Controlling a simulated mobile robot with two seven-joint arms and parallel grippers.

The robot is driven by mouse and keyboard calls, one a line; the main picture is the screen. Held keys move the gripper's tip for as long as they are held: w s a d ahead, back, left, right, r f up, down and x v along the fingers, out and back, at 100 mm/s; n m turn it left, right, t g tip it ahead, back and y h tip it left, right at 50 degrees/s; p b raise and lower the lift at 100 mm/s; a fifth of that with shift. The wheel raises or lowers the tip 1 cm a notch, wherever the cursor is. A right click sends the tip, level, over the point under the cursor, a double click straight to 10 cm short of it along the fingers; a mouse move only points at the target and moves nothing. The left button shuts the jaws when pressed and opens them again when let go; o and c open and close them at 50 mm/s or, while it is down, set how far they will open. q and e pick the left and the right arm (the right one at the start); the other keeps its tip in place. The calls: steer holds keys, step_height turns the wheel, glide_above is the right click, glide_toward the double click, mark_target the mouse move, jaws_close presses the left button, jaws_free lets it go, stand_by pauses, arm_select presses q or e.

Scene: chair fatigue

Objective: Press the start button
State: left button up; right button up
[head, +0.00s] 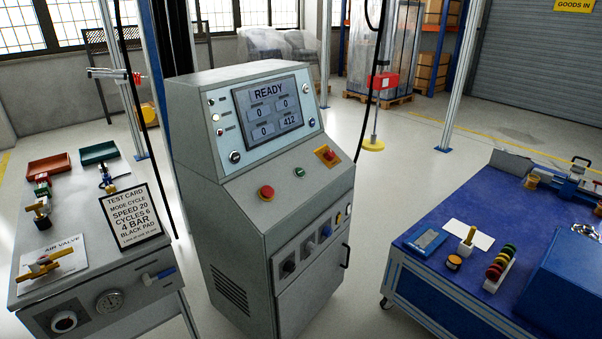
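The grey control console (220,140) stands in the middle of the head view. On its sloped panel is a small green button (299,172), which looks like the start button; its label is too small to read. A red mushroom button (267,192) sits to its left, and a red knob on a yellow plate (326,154) to its right. The console's screen (268,107) reads READY, with three values of 0 and one of 412. Neither of my grippers is in view, and nothing covers the green button.
A grey bench (100,292) at left holds a test card (131,217), an air valve sheet (50,258) and trays. A blue-topped cart (430,275) at right carries small parts and a blue box (570,285). Open floor lies between console and cart.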

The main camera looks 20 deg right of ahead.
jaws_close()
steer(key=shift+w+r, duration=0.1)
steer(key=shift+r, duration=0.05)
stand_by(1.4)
